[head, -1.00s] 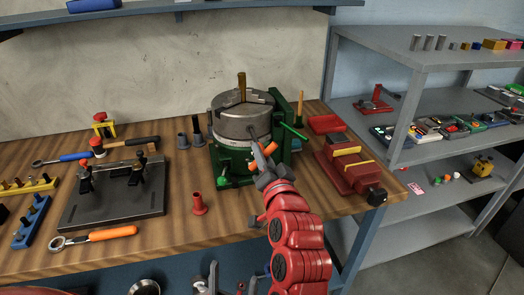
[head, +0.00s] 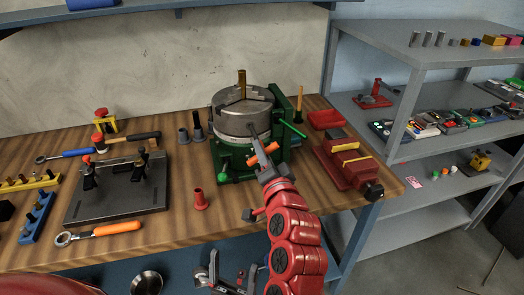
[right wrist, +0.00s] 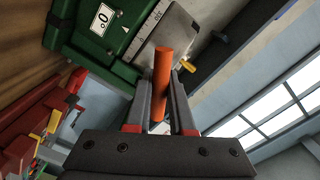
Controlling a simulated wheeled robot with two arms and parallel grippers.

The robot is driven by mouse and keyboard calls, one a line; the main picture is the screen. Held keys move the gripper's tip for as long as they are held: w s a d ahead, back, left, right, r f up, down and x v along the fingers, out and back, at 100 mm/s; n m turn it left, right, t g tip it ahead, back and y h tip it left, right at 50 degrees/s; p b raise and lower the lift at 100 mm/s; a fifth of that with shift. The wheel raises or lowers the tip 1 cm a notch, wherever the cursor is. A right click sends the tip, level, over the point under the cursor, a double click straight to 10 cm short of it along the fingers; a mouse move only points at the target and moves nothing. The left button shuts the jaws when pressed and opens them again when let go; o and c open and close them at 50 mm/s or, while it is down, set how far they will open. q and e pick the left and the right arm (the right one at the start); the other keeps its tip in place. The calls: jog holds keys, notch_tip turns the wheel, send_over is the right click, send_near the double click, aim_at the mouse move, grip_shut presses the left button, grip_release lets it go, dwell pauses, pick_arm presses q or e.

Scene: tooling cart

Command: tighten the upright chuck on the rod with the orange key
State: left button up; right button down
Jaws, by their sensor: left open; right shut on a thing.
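The upright chuck (head: 243,118) is a grey metal cylinder on a green base (head: 235,170). A brass-coloured rod (head: 241,84) stands upright in its top. My right gripper (head: 256,146) is in front of the chuck's near side, shut on the orange key (head: 265,153). In the right wrist view the key's orange handle (right wrist: 161,80) lies between the two fingers, near a grey metal surface and the green base (right wrist: 95,35). I cannot tell whether the key's tip touches the chuck. My left gripper (head: 232,270) is open and empty, low in front of the bench.
A red vise (head: 345,165) stands right of the chuck. A red sleeve (head: 200,200) stands on the bench at left front. A dark plate with clamps (head: 117,190) and an orange-handled wrench (head: 98,233) lie further left. A green bar (head: 293,129) sticks out beside the chuck.

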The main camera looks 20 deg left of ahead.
jog(key=shift+s+d, duration=0.15)
jog(key=shift+s, duration=0.05)
jog(key=shift+p+v, duration=0.4)
jog(key=shift+v, duration=0.4)
dwell(0.3)
jog(key=p+v, duration=0.6)
jog(key=p, duration=0.2)
dwell(0.6)
jog(key=shift+d, duration=0.1)
dwell(0.4)
